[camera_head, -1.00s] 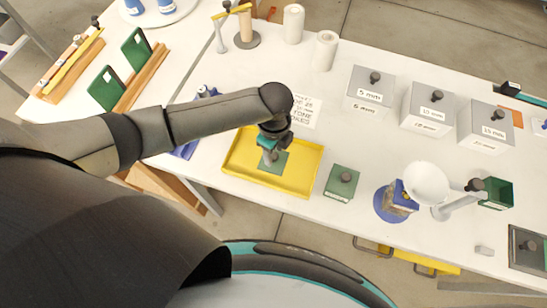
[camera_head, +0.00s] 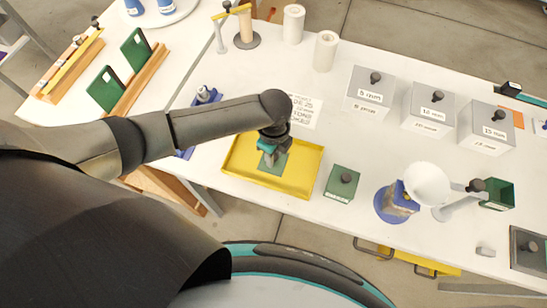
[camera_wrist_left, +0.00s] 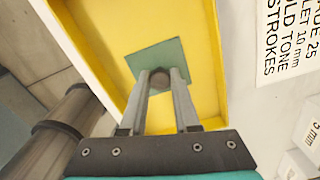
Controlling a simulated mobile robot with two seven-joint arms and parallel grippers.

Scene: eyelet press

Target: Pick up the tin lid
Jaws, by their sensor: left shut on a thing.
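The tin lid, a thin green square plate with a dark round knob, is at the yellow tray (camera_head: 312,170). It shows in the head view (camera_head: 277,166) and in the left wrist view (camera_wrist_left: 148,57). My left gripper (camera_head: 268,156) comes down over it from above. In the left wrist view its two fingers (camera_wrist_left: 160,80) are shut on the lid's knob. I cannot tell whether the lid touches the tray floor or is slightly off it. An open green tin (camera_head: 498,195) stands at the right. My right gripper is out of view.
A closed green box (camera_head: 341,184) stands right of the tray. Farther right is a blue-based press (camera_head: 396,203) with a white bowl (camera_head: 427,184). Grey labelled boxes (camera_head: 371,87) stand behind. A printed sheet (camera_head: 305,111) lies behind the tray.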

